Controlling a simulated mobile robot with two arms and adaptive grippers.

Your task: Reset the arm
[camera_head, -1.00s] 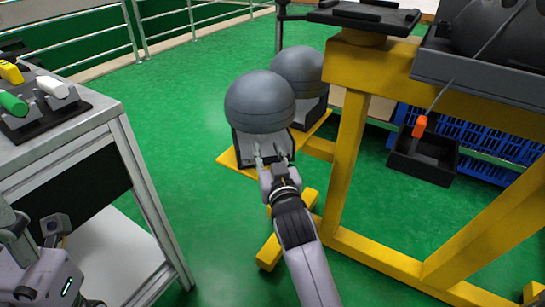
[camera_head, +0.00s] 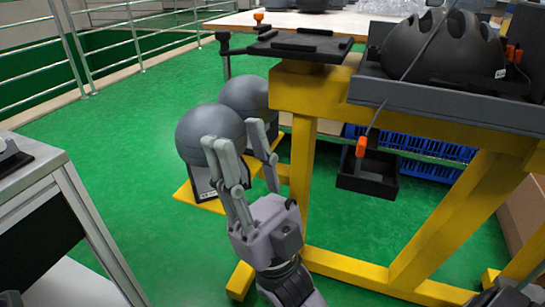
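I see no contact with either dome.
A yellow frame (camera_head: 300,165) stands right of the gripper, bearing a black plate (camera_head: 300,43) and a grey tray (camera_head: 450,100) with a black helmet (camera_head: 440,42). A black bin (camera_head: 367,176) is behind it. A grey workbench (camera_head: 45,195) is at left. Green floor (camera_head: 110,130) between is clear.

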